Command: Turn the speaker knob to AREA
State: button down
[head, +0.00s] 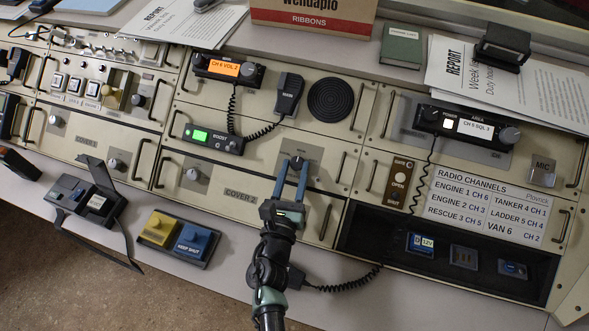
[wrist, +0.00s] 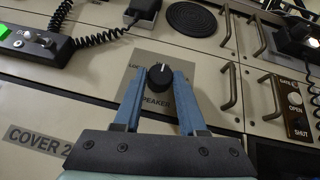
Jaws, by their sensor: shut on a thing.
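The speaker knob (wrist: 160,76) is black and round with a white pointer line. In the wrist view it sits on a grey plate (wrist: 152,58), with part of "SPEAKER" readable below it and a partly hidden label at its upper left. The pointer line is toward the top of the knob. The AREA marking by this knob cannot be read. My gripper (wrist: 160,82) has its blue fingers on both sides of the knob, shut on it. In the head view my gripper (head: 293,166) reaches up to the same knob (head: 296,162) at the panel's middle.
A round speaker grille (head: 331,100) and a hand microphone (head: 289,93) with a coiled cord are above the knob. Metal handles (wrist: 229,88) stand up to its right. A switch plate marked OPEN and SHUT (head: 398,186) is farther right. The COVER 2 panel (head: 240,197) is lower left.

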jog(key=m+h, duration=0.1)
jog(key=m+g+h, duration=0.1)
jog(key=m+h, duration=0.1)
jog(key=shift+w+a+m, duration=0.15)
jog(key=shift+a+m, duration=0.15)
jog(key=shift+a, duration=0.05)
jog(key=m+g+h, duration=0.1)
jog(key=m+h+b, duration=0.1)
jog(key=m+h, duration=0.1)
jog(key=shift+w+a+f+m+g, duration=0.2)
jog(key=shift+m+g, duration=0.1)
jog(key=shift+g, duration=0.1)
jog(key=m+g+h+b, duration=0.1)
jog(key=m, duration=0.1)
jog(key=m+g+h+b, duration=0.1)
jog(key=m+g, duration=0.1)
jog(key=shift+w+a+r+h+b, duration=0.1)
jog(key=shift+a+r+h+b, duration=0.1)
jog(key=shift+h+b, duration=0.2)
jog(key=shift+w+r+m+g+h+b, duration=0.15)
jog(key=shift+m+g+h+b, duration=0.45)
jog(key=shift+m+g+b, duration=0.85)
jog(key=shift+m+g+p, duration=0.3)
jog(key=shift+m+g, duration=0.15)
jog(key=shift+m, duration=0.2)
jog(key=shift+c, duration=2.3)
grip_release()
